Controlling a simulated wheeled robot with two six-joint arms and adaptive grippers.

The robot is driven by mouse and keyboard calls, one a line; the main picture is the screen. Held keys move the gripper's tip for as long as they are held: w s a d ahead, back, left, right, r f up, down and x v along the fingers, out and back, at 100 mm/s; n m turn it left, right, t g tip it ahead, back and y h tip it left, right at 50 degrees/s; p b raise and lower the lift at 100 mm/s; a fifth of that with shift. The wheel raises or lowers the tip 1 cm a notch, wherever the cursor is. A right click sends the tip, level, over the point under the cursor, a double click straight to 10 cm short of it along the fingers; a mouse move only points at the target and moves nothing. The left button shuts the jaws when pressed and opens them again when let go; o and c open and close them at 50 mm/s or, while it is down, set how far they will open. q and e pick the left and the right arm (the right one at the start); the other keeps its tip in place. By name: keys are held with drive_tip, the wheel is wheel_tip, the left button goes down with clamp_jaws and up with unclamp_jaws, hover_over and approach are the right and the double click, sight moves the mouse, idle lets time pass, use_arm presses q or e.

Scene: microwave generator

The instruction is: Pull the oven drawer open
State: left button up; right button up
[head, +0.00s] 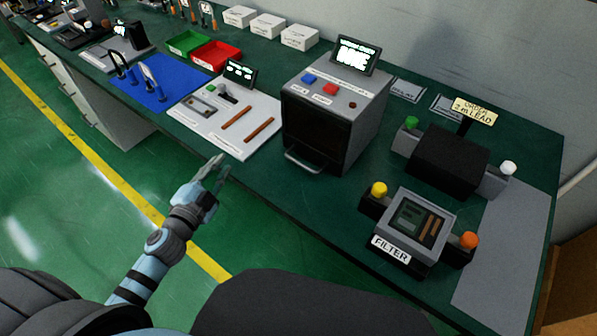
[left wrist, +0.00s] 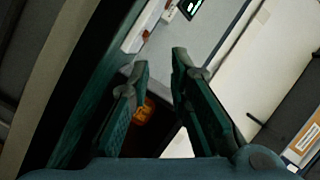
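The oven (head: 335,115) is a grey box with a dark front, standing on the green bench in the head view. A pale bar handle (head: 304,163) sits low on its front, and the front looks closed. My left gripper (head: 222,168) is at the bench's front edge, left of the handle and apart from it. In the left wrist view its two fingers (left wrist: 160,62) are spread with a gap between them, and nothing is held. My right gripper is not in view.
A white board (head: 225,118) with brown strips lies left of the oven. A filter device (head: 413,225) with yellow and orange knobs stands at the right. A screen (head: 356,54) sits on the oven. The floor before the bench is clear.

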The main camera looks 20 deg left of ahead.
use_arm(q)
drive_tip(key=d+r+m+h, duration=0.3)
drive_tip(key=d+m+h, duration=0.1)
drive_tip(key=m+h, duration=0.1)
drive_tip(key=m+g+h, duration=0.5)
drive_tip(key=m+h, duration=0.1)
drive_tip(key=m, duration=0.3)
approach(298, 164)
drive_tip(key=x, duration=1)
drive_tip(key=shift+w+d+f+b, duration=0.15)
drive_tip(key=shift+w+d+b, duration=0.1)
drive_tip(key=shift+b, duration=0.1)
drive_tip(key=shift+c, duration=0.6)
clamp_jaws()
